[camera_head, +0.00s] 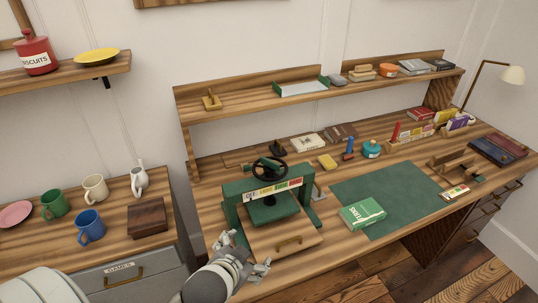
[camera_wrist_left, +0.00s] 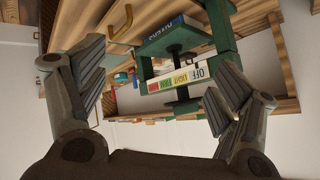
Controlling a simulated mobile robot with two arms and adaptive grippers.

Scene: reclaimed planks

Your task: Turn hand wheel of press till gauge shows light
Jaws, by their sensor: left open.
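The green press (camera_head: 232,212) stands on the desk. Its black hand wheel (camera_head: 269,169) sits on top of the crossbar. I cannot tell which band is indicated. A blue book (camera_wrist_left: 172,36) lies in the press near the plate. My left gripper (camera_head: 246,252) is open and empty, in front of and below the press, apart from the wheel. My right gripper is not in view.
A green book (camera_head: 362,213) lies on the green mat (camera_head: 398,190) to the right. Mugs and a wooden box (camera_head: 147,218) stand on the left cabinet. A shelf (camera_head: 240,112) runs behind.

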